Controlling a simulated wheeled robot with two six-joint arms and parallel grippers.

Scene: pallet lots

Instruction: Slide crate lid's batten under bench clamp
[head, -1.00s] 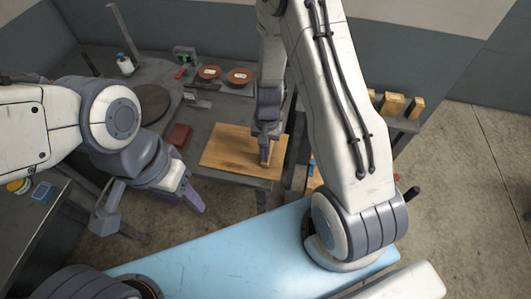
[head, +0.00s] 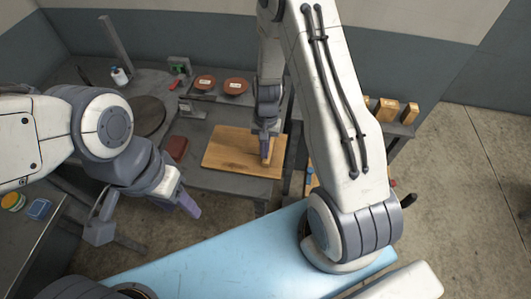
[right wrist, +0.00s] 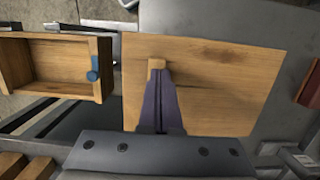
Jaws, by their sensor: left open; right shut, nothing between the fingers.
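The crate lid (head: 228,150) is a flat wooden board lying on the grey bench. Its batten (head: 266,146) is a small wooden strip standing up near the lid's right side; its end also shows in the right wrist view (right wrist: 157,64). My right gripper (head: 264,150) is shut and empty, its purple fingertips (right wrist: 160,85) down at the batten, seemingly touching it. The fingers hide part of the batten. A grey bracket (head: 192,108) behind the lid may be the bench clamp; I cannot tell for sure. My left gripper (head: 186,202) is open and empty, in front of the bench, apart from the lid.
A dark red block (head: 176,149) lies just left of the lid. Two reddish discs (head: 235,87), a white bottle (head: 120,76) and a green device (head: 179,67) stand farther back. An open wooden box (right wrist: 50,70) with a blue knob is beside the lid in the right wrist view.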

